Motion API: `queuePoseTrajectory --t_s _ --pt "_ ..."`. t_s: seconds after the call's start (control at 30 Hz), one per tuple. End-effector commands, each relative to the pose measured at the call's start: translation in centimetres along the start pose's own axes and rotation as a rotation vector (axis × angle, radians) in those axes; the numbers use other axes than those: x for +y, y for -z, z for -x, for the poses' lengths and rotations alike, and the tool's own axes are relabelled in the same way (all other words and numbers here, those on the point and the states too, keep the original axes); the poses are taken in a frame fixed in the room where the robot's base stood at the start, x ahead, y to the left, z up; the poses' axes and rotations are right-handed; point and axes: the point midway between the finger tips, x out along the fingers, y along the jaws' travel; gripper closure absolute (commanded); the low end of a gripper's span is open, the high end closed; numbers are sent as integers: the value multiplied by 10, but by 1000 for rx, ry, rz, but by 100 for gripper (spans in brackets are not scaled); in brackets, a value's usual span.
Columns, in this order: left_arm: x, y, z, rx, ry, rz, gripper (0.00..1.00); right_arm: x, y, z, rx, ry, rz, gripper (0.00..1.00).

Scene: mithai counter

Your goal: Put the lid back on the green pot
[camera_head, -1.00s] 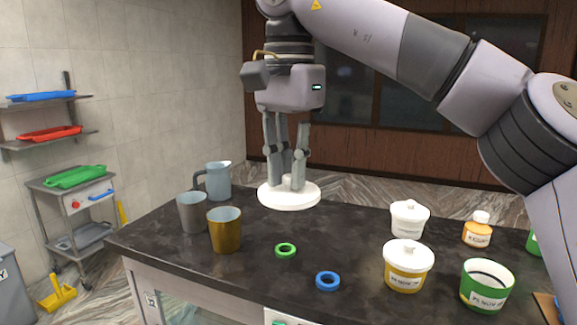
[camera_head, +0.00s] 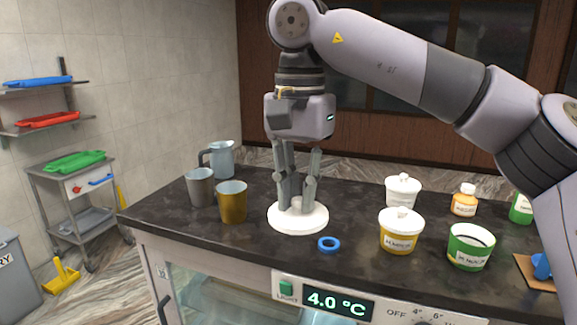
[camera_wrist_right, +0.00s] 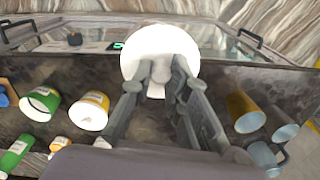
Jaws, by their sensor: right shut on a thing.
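The white round lid (camera_head: 298,219) is held by its knob in my right gripper (camera_head: 296,197), its flat disc roughly level over the dark counter. It also shows between the fingers in the right wrist view (camera_wrist_right: 160,48). The green pot (camera_head: 469,250) stands open at the right of the counter, with a white label and a dark inside. In the right wrist view the green pot (camera_wrist_right: 40,104) is to the left of the lid. The lid is well apart from the pot. My left gripper is not in view.
A yellow pot (camera_head: 399,238) with a white lid stands just left of the green pot. A white lidded pot (camera_head: 403,192) and an orange jar (camera_head: 464,201) stand behind. A blue ring (camera_head: 329,244) lies near the lid. A golden cup (camera_head: 232,203) and grey cup (camera_head: 200,187) stand left.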

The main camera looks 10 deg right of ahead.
Motion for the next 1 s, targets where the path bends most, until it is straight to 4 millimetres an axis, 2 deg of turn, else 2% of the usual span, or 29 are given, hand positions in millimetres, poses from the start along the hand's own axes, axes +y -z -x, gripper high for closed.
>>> queuePoseTrajectory --t_s 0.3,0.5,0.77,1.0 --pt "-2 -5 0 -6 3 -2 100 42 4 -90 -5 -4 216 97" --pt "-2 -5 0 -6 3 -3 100 66 6 -142 -4 -2 345 97" --pt "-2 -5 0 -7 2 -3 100 87 8 -188 -3 -2 463 97" --pt "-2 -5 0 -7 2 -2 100 86 9 -187 5 1 469 97"
